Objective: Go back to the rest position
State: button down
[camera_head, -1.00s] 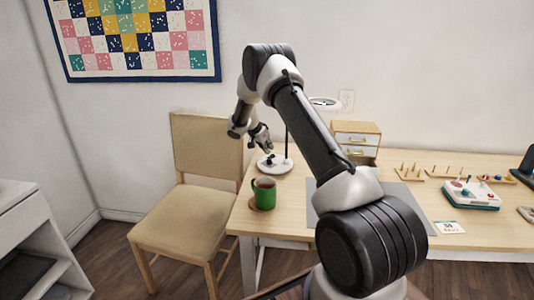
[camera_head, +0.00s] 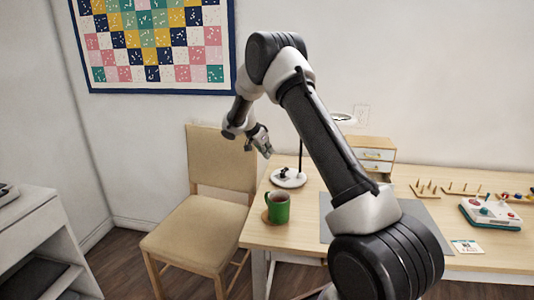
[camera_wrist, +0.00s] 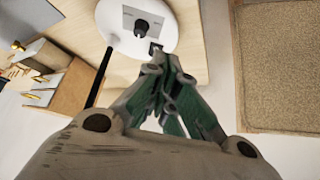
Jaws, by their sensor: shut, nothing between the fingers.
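My gripper (camera_head: 266,152) hangs in the air at the end of my raised arm, in front of the chair back and left of the lamp. In the wrist view my gripper (camera_wrist: 158,72) has its green-sided fingers drawn together, with nothing between them. The white round lamp base (camera_wrist: 165,12) shows beyond the fingertips there, apart from them.
A wooden table (camera_head: 262,236) holds a green mug (camera_head: 278,209) on a coaster, the lamp (camera_head: 289,178), a small drawer cabinet (camera_head: 373,155), a grey mat and a white device (camera_head: 490,213). A beige chair (camera_head: 200,232) stands left of the table. A white shelf (camera_head: 35,228) is at far left.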

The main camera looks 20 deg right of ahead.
jog(key=s+f+n+g+y, duration=0.1)
jog(key=s+n+g, duration=0.2)
jog(key=s+n, duration=0.8)
jog(key=s+a+r+n+t+y, duration=0.1)
jog(key=s+a+r, duration=0.1)
jog(key=s+r, duration=0.5)
jog(key=s+a+r+n+t+y, duration=0.1)
jog(key=s+r, duration=0.6)
jog(key=s, duration=1.2)
jog(key=s+a+r+n+t+y, duration=0.1)
jog(key=s+a+r+t+y, duration=0.1)
jog(key=s+r, duration=0.6)
jog(key=shift+s+a+t+y, duration=0.4)
jog(key=shift+s+t+y, duration=0.25)
jog(key=shift+s, duration=2.3)
